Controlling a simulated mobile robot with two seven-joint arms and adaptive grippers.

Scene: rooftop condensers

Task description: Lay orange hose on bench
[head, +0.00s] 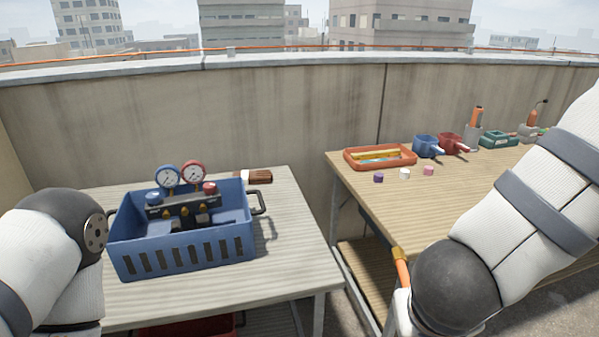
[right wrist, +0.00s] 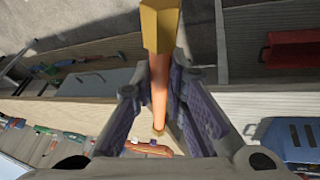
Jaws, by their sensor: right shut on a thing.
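An orange hose (right wrist: 159,75) with brass-coloured ends is between the two purple-padded fingers of my right gripper (right wrist: 162,105) in the right wrist view. The gripper is shut on it. In the head view a short orange piece of the hose (head: 402,270) shows beside the front edge of the right wooden bench (head: 385,205); my right arm hides the rest. The left wooden bench (head: 285,215) carries a blue crate. My left gripper is out of view; only part of my left arm shows.
The blue crate (head: 130,262) holds a gauge manifold (head: 180,205), with a brush (head: 258,176) behind it. On the right bench are an orange tray (head: 408,162), small coloured caps, a blue pot (head: 427,147) and a red pot (head: 452,144). Its front middle is bare. A parapet stands behind.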

